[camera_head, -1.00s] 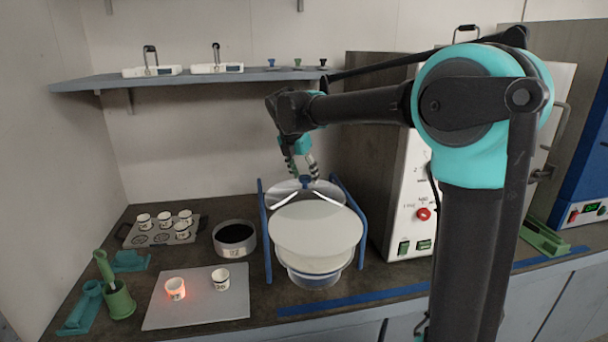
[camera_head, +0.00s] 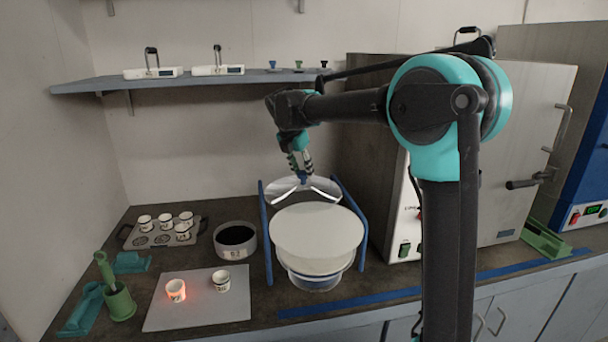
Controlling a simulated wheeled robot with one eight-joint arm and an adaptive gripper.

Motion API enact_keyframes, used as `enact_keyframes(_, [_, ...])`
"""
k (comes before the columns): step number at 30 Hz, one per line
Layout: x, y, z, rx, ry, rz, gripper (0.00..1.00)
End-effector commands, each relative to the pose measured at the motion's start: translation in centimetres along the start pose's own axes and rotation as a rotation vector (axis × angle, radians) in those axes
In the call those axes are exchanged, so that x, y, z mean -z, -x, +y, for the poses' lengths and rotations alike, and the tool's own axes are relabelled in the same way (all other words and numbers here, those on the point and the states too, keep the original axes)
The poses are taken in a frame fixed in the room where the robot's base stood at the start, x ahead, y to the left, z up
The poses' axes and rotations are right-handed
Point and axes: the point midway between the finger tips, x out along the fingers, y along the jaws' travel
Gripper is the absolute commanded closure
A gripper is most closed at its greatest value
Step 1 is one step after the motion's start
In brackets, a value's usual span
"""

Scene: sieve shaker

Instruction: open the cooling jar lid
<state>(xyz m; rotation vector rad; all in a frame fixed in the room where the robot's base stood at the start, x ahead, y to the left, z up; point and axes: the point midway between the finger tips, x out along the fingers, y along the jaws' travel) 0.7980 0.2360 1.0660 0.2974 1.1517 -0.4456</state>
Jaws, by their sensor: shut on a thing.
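The cooling jar (camera_head: 314,281) is a clear round vessel on the bench, with a broad pale disc (camera_head: 318,238) across its top. Its clear lid (camera_head: 283,187) shows behind the disc, between the far ends of two blue side rails, with bright curved edges and a blue knob (camera_head: 303,179). My gripper (camera_head: 301,169) points down and is shut on the knob. The lid lies toward the back, apart from most of the disc. I cannot tell whether it rests on the rails or hangs slightly above them.
A blue rail (camera_head: 266,240) stands left of the jar, another (camera_head: 350,225) right. A dark-filled bowl (camera_head: 235,240), a grey mat (camera_head: 200,312) with a glowing cup (camera_head: 176,290) and a plain cup (camera_head: 221,281) lie left. A furnace (camera_head: 480,215) stands right, a shelf (camera_head: 200,82) above.

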Motion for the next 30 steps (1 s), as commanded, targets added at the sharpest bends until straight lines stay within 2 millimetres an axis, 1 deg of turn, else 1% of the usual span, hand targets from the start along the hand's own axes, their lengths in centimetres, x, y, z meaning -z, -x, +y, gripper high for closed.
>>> enact_keyframes(10, [-0.2, -0.1, 0.2, -0.001, 0.000, 0.000, 1.00])
enact_keyframes(11, [-0.2, -0.1, 0.2, 0.000, 0.000, 0.000, 0.61])
enact_keyframes(15, [-0.2, -0.1, 0.2, 0.000, 0.000, 0.000, 0.45])
enact_keyframes(25, [-0.2, 0.1, 0.2, 0.000, 0.000, 0.000, 0.45])
enact_keyframes(28, [-0.2, 0.9, 0.3, 0.000, 0.001, 0.000, 0.45])
enact_keyframes(30, [-0.2, 2.0, 0.3, -0.001, 0.002, 0.000, 0.45])
